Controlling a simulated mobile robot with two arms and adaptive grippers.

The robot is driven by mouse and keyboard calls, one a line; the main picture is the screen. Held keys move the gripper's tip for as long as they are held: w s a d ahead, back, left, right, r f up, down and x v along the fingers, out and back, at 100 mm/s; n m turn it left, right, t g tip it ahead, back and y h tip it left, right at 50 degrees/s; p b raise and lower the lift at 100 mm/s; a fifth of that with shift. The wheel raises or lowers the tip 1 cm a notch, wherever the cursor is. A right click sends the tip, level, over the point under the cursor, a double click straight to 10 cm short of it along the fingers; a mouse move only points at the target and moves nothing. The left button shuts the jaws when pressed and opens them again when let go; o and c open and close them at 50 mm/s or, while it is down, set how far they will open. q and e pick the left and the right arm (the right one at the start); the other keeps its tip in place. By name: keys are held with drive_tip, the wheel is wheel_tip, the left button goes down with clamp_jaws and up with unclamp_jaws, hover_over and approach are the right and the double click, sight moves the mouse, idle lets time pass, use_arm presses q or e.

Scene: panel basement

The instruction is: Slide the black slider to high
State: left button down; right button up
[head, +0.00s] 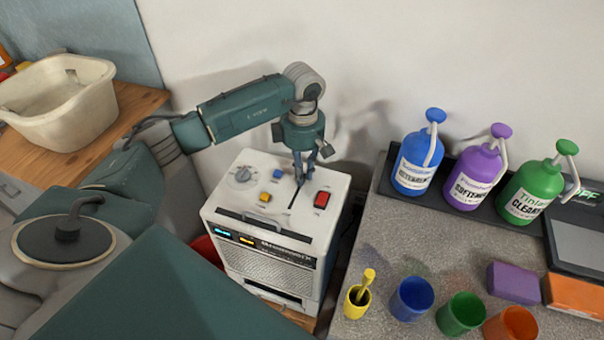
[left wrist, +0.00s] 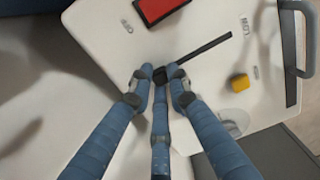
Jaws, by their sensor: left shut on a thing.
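The black slider knob (left wrist: 174,72) sits between my left gripper's fingertips in the left wrist view. Its black slot (left wrist: 208,47) runs away from it up and to the right, toward a small label (left wrist: 245,25) that seems to read LOW. The knob is at the slot's end away from that label. In the head view the slot (head: 293,199) shows on top of the white control box (head: 228,205). My left gripper (head: 304,180) points down at the slot's far end, shut on the slider, whose knob is mostly hidden there. My right gripper is not in view.
A red rocker switch (head: 322,200), blue button (head: 278,174), yellow button (head: 265,197) and grey dial (head: 243,174) surround the slot. A black handle (head: 250,219) lies along the front edge. Bottles (head: 417,162) and cups (head: 411,298) stand on the counter to the right.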

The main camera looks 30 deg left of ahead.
use_arm(q)
drive_tip(key=c, duration=1.7)
unclamp_jaws()
drive_tip(key=shift+w+r, duration=0.15)
wheel_tip(320, 180, up, 12)
drive_tip(key=shift+f, duration=0.1)
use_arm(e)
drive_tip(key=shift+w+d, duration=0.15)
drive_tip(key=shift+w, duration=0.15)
